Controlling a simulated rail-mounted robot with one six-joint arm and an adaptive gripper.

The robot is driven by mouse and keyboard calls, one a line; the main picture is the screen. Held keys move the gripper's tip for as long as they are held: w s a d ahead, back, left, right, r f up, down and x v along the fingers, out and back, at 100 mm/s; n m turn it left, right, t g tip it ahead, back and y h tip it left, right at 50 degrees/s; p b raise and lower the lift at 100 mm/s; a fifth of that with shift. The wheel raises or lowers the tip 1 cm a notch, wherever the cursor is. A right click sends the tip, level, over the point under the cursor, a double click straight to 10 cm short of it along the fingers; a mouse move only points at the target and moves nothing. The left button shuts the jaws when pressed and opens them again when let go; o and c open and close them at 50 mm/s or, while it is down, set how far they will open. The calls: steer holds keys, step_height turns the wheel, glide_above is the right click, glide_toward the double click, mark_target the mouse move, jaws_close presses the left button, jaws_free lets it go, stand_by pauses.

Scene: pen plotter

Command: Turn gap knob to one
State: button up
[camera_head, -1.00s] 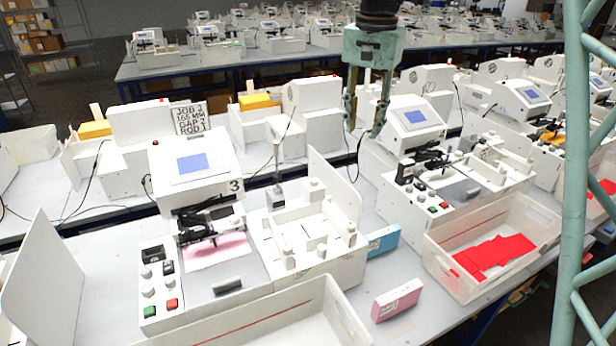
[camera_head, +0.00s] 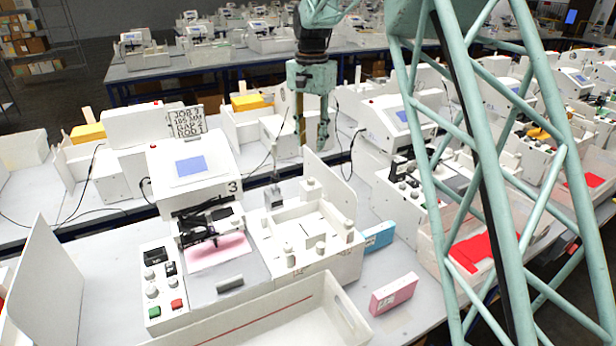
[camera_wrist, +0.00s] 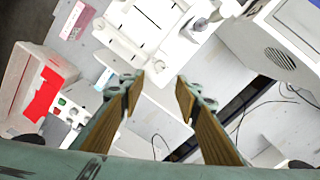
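The plotter marked 3 (camera_head: 195,165) stands on the near bench with a blue screen. Its control panel (camera_head: 160,290) is at the left front, with an upper knob (camera_head: 149,275), a lower knob (camera_head: 152,292), a dark switch, a green button and a red button. I cannot read the labels or which knob is the gap one. My gripper (camera_head: 311,140) hangs pointing down, behind and right of the plotter, well away from the panel. In the wrist view its two fingers (camera_wrist: 159,82) are apart with nothing between them.
A job sign (camera_head: 188,122) with a GAP line stands behind the plotter. A white fixture with posts (camera_head: 310,235) is right of it, and an open white tray (camera_head: 290,310) in front. A pink box (camera_head: 394,294) and blue box (camera_head: 379,237) lie to the right.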

mark_target(311, 179)
steer(key=shift+f, duration=0.15)
stand_by(0.3)
steer(key=shift+f, duration=6.75)
steer(key=c, duration=0.8)
steer(key=shift+c, duration=0.2)
steer(key=shift+n, duration=0.5)
steer(key=n, duration=0.3)
steer(key=shift+n, duration=0.4)
steer(key=shift+n+p, duration=0.35)
steer(key=shift+n, duration=1.75)
